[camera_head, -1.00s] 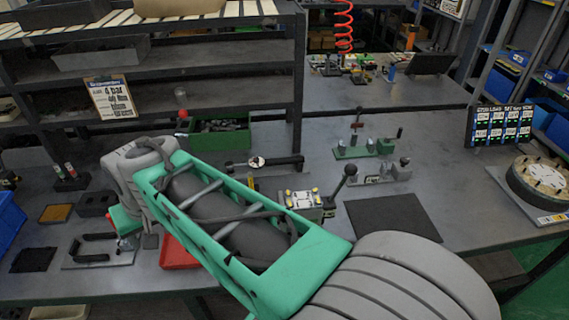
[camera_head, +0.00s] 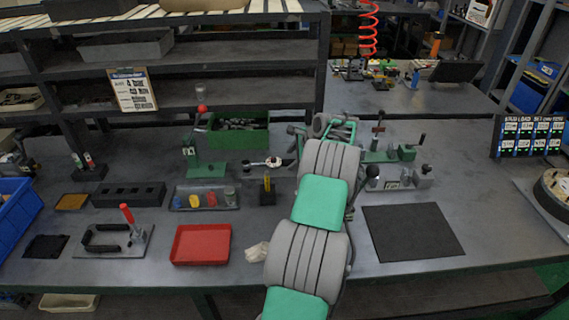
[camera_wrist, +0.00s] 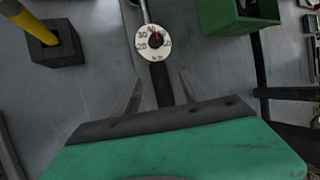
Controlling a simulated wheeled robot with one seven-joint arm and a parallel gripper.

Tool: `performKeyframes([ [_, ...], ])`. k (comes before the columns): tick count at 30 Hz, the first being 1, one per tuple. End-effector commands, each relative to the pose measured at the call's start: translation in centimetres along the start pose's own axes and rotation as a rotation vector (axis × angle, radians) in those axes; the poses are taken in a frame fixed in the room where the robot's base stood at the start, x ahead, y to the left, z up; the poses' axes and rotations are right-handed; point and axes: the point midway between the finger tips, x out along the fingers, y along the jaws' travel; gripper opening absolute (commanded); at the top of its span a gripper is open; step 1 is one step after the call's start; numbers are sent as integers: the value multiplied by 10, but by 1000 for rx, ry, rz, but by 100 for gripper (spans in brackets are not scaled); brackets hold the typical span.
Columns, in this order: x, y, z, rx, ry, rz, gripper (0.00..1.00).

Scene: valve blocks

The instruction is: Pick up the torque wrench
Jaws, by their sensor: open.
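The torque wrench (camera_head: 272,162) lies on the grey bench behind the middle, its round white dial facing up. Part of it is hidden by my arm in the head view. In the wrist view the dial of the torque wrench (camera_wrist: 153,43) is at the top middle, and its dark handle runs down towards my gripper. My gripper (camera_wrist: 160,88) is open, with its two thin fingers on either side of the handle. I cannot tell how far above the handle they are. The lower handle end is hidden behind the gripper body.
A green bin (camera_head: 239,131) stands behind the wrench. A black block with a yellow-handled tool (camera_head: 267,190) stands in front of it. A green valve fixture (camera_head: 380,155) stands to the right. A red tray (camera_head: 201,244) and a black mat (camera_head: 412,232) lie nearer the front edge.

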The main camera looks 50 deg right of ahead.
Motion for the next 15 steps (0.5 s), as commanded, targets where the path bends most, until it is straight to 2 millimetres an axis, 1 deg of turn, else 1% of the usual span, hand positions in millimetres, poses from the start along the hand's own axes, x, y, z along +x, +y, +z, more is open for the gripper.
performKeyframes([
  [1,10,2,1,0,-2,4,53],
  [3,22,2,1,-1,-1,3,53],
  [6,32,1,0,-2,0,2,53],
  [12,33,2,0,-2,0,1,53],
  [15,33,2,0,-2,0,1,45],
])
